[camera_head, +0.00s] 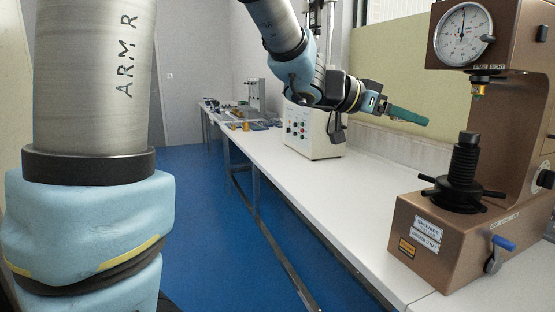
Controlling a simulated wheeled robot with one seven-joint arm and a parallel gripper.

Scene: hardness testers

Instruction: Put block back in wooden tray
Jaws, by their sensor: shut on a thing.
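My gripper (424,122) reaches in from the top middle, with long green fingers pointing right and slightly down. It is above the white bench, left of the brown hardness tester (428,240) and apart from it. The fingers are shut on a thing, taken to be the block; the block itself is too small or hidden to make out. I cannot pick out the wooden tray in this view.
The tester has a round dial (463,34) and a black spindle (463,160) with handles. A cream machine (310,132) stands behind my arm. Small items, some yellow (246,126), lie far along the bench. The white bench top (345,195) is clear in the middle.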

